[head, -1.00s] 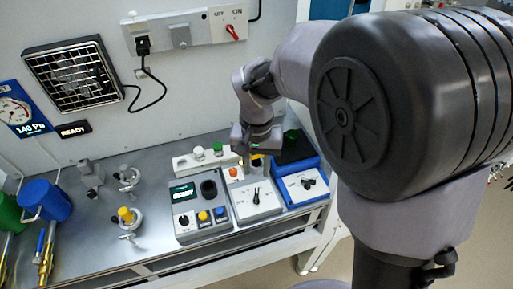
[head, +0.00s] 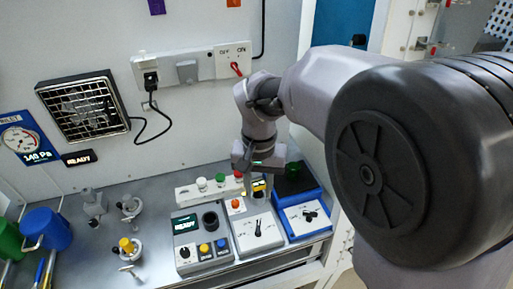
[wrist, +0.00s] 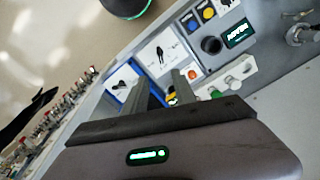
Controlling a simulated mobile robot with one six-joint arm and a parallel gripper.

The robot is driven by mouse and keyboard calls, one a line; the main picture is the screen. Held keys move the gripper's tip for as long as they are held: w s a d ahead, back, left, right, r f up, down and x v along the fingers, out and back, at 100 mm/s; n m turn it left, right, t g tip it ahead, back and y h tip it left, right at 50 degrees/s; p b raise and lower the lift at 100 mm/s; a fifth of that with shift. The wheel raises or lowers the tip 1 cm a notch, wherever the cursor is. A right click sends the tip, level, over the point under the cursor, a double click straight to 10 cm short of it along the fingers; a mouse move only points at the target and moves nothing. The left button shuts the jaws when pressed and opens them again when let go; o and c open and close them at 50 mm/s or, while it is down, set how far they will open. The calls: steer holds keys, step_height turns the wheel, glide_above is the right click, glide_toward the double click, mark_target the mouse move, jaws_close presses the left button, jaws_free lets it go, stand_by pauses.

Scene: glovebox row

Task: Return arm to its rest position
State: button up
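My gripper (head: 257,190) hangs at the end of my bent arm, fingers down, over the back of the control boxes on the metal bench. In the wrist view its two fingers (wrist: 159,88) stand apart with a gap between them, and I see nothing clamped. A small yellow thing (wrist: 171,99) shows beyond the gap; I cannot tell whether a finger touches it. My arm reaches in from the right, and its large dark joint hides the right part of the head view.
Below are a grey box with a READY display (head: 185,225), a white box with a black lever (head: 258,228) and a blue-framed box (head: 306,215). A white strip with knobs (head: 197,189) lies behind. A wall outlet strip (head: 187,69) and vent (head: 83,107) are above.

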steer(key=s+d+f+m+t+y+b, duration=0.1)
steer(key=s+d+t+b, duration=0.2)
steer(key=s, duration=0.5)
steer(key=s+d+m+t+y+b, duration=0.1)
steer(key=s+d+t+b, duration=0.1)
steer(key=s+d+b, duration=0.3)
steer(key=s+b, duration=0.2)
steer(key=s, duration=0.1)
steer(key=shift+s+f+m+t, duration=0.3)
steer(key=shift+s+f+t, duration=0.05)
steer(key=shift+t, duration=0.05)
